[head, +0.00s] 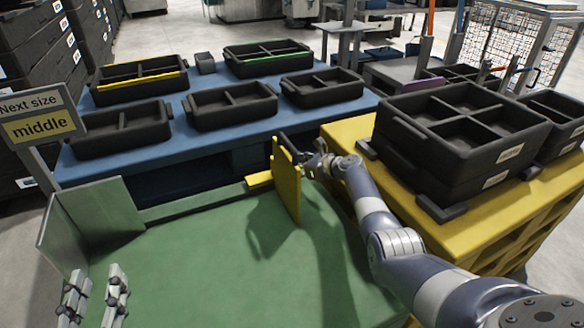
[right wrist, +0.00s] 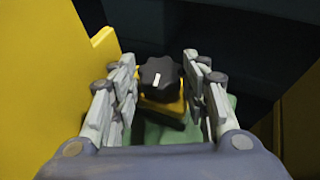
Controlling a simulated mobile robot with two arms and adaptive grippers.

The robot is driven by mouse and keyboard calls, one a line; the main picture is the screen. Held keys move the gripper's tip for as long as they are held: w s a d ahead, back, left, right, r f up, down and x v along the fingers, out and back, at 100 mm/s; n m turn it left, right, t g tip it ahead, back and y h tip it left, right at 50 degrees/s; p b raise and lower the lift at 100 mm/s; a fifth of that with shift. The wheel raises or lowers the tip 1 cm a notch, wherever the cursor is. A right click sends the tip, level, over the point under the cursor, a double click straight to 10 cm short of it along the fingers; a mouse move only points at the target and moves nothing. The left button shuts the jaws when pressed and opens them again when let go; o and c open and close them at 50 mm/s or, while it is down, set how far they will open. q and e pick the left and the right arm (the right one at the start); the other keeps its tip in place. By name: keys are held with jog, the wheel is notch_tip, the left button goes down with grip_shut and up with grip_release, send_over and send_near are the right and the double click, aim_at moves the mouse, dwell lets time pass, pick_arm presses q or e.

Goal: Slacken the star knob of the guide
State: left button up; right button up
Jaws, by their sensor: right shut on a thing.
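The guide is a yellow upright plate (head: 286,186) at the far right corner of the green table (head: 235,250). The star knob (right wrist: 160,77) is black with a white mark and sits on a yellow block (right wrist: 163,108) beside the plate. My right gripper (right wrist: 160,68) is shut on the knob, one finger on each side. In the head view this gripper (head: 312,163) is at the plate's right side and the knob cannot be made out. My left gripper (head: 94,285) is open and empty over the table's near left corner.
A sign (head: 40,115) reads "Next size middle". Several black divided trays stand on the blue pallet (head: 215,148) behind. Stacked black crates (head: 455,150) stand on the yellow pallet (head: 430,235) at right. The middle of the green table is clear.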

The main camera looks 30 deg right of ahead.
jog(key=shift+f+n+y+b, duration=0.1)
jog(key=shift+n+y+b, duration=0.2)
jog(key=shift+b, duration=0.3)
pick_arm(q)
notch_tip(320, 180, up, 7)
jog(key=s+t+h, duration=0.1)
jog(key=t, duration=0.2)
jog(key=shift+d+f+t, duration=0.15)
jog(key=shift+d+t, duration=0.15)
jog(key=shift+t, duration=0.1)
jog(key=shift+s, duration=0.1)
pick_arm(e)
jog(key=o, duration=0.7)
jog(key=shift+o, duration=0.4)
notch_tip(320, 180, up, 10)
